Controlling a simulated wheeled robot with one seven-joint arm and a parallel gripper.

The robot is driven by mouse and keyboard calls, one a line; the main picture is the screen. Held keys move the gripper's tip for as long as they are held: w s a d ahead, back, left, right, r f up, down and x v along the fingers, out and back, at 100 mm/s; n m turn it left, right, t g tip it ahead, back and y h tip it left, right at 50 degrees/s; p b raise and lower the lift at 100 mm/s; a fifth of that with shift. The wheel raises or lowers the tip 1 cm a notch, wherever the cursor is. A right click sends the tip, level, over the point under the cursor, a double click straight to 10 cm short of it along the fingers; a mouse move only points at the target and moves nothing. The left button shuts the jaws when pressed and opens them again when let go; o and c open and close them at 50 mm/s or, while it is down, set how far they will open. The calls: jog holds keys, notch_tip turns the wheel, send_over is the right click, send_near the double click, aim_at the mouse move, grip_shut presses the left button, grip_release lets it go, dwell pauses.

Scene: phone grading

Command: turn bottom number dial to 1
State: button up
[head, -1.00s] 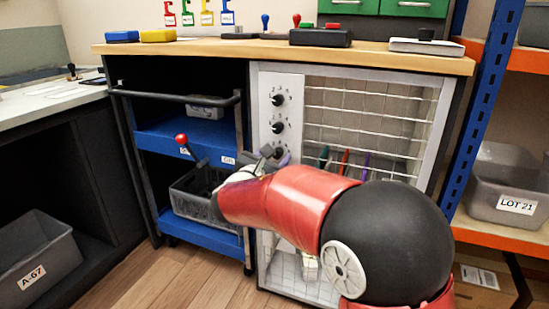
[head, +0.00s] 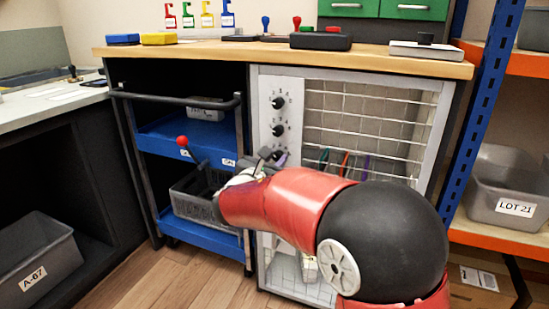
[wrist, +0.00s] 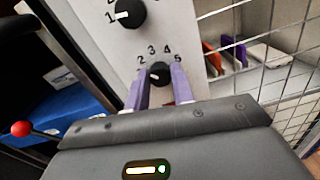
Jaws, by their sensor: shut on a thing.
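The bottom number dial (wrist: 159,72) is a black knob on a pale panel, with 2, 3, 4 and 5 showing around it. Its 1 is hidden, by the left finger as far as I can tell. A small white mark shows at the knob's lower left; its exact number is unclear. My gripper (wrist: 160,86) has purple fingers, one on each side of this knob, shut on it. In the head view the bottom dial (head: 278,154) is partly hidden by my gripper (head: 277,159).
The middle dial (wrist: 127,13) is just above, its white mark towards 1. The top dial (head: 278,102) is higher on the panel. A wire-mesh door (head: 368,113) is to the right. A blue cart (head: 180,140) with a red-knobbed lever (head: 182,141) stands left.

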jog(key=n+p, duration=0.1)
jog(key=n, duration=0.1)
jog(key=n+p, duration=0.1)
jog(key=p, duration=0.1)
jog(key=shift+r+n+p, duration=0.2)
jog(key=shift+n+p, duration=0.1)
jog(key=shift+n, duration=0.1)
jog(key=n+p, duration=0.3)
jog(key=shift+f, duration=0.1)
jog(key=shift+f+n, duration=0.1)
jog(key=shift+n, duration=0.2)
jog(key=o, duration=1)
jog(key=v, duration=0.8)
